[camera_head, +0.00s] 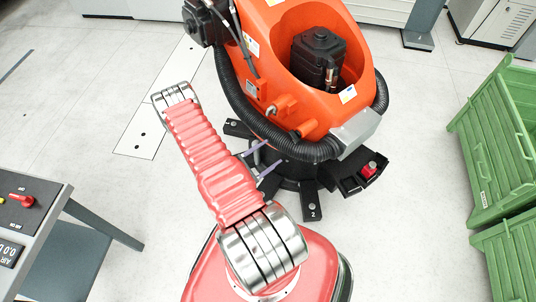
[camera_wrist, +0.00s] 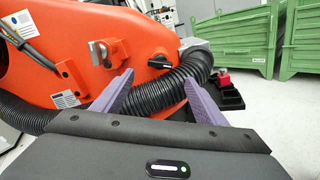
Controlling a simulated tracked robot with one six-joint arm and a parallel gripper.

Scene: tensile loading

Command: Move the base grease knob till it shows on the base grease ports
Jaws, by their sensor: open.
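In the wrist view a black knob (camera_wrist: 160,62) sits on the lower side of the orange robot body (camera_wrist: 135,25), just above a black corrugated hose (camera_wrist: 160,92). I see no readable port label by it, so I cannot tell its setting. My gripper (camera_wrist: 158,76) has two purple fingers, spread apart with nothing between them. The knob appears between and beyond the fingertips; the remaining distance is unclear. In the head view my gripper (camera_head: 271,153) is low beside the dark base (camera_head: 292,168) of the orange robot.
The hose (camera_head: 300,149) wraps round the orange body. A black bracket with a red part (camera_head: 369,168) juts out at right. Green crates (camera_head: 500,150) stand at far right. A control panel with a red switch (camera_head: 22,201) is at left. Floor between is clear.

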